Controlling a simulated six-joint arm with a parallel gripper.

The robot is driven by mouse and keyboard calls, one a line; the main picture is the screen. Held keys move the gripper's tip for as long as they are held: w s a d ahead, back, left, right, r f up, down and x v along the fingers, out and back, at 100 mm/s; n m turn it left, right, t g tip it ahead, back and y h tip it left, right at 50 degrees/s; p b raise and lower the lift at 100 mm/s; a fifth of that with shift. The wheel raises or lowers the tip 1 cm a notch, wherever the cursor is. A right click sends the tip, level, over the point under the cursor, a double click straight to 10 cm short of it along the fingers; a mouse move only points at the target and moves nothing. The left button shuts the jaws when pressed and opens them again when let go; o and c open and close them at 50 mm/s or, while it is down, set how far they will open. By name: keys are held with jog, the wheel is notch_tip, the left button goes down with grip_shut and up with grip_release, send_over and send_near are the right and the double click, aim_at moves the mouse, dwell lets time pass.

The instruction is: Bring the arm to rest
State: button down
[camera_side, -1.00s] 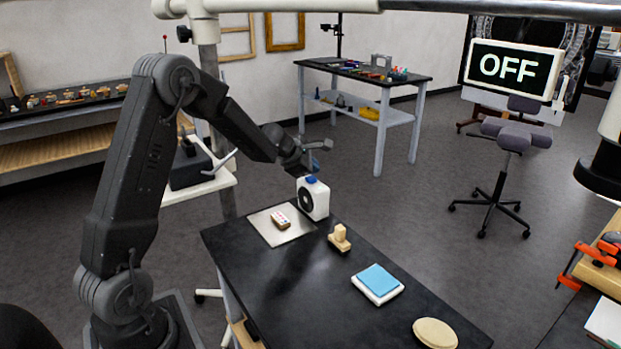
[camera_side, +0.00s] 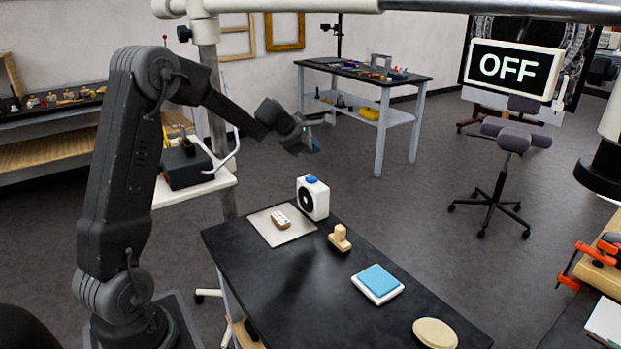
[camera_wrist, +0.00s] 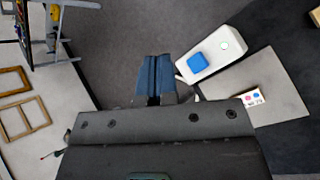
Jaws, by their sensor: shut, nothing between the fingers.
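A wooden block stamp (camera_side: 340,238), a blue pad in a white tray (camera_side: 378,283) and an oval beige pad (camera_side: 436,333) sit along the table. A white stand with a dark device (camera_side: 186,165) is left of it. A screen reads OFF (camera_side: 512,68). Open floor lies beyond.

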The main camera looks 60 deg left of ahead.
jog(key=s+d+r+m+h, duration=0.1)
jog(key=s+d+r+m, duration=0.2)
jog(key=d+m, duration=0.3)
jog(key=s+d+r+m+g+h, duration=0.1)
jog(key=s+d+r+m, duration=0.2)
jog(key=d, duration=0.4)
jog(key=s+d+r+m+h, duration=0.1)
jog(key=s+d+r+m, duration=0.1)
jog(key=s+d+m, duration=0.4)
jog(key=s+d+f+m+g+y, duration=0.1)
jog(key=s+d+m, duration=0.3)
jog(key=s, duration=0.5)
jog(key=s+d+f+m+g+y, duration=0.1)
jog(key=s+d+m, duration=0.3)
jog(key=s+m, duration=0.5)
jog(key=shift+s+d+f+g, duration=0.15)
jog(key=shift+s+f+g, duration=0.15)
jog(key=shift+s+f, duration=0.2)
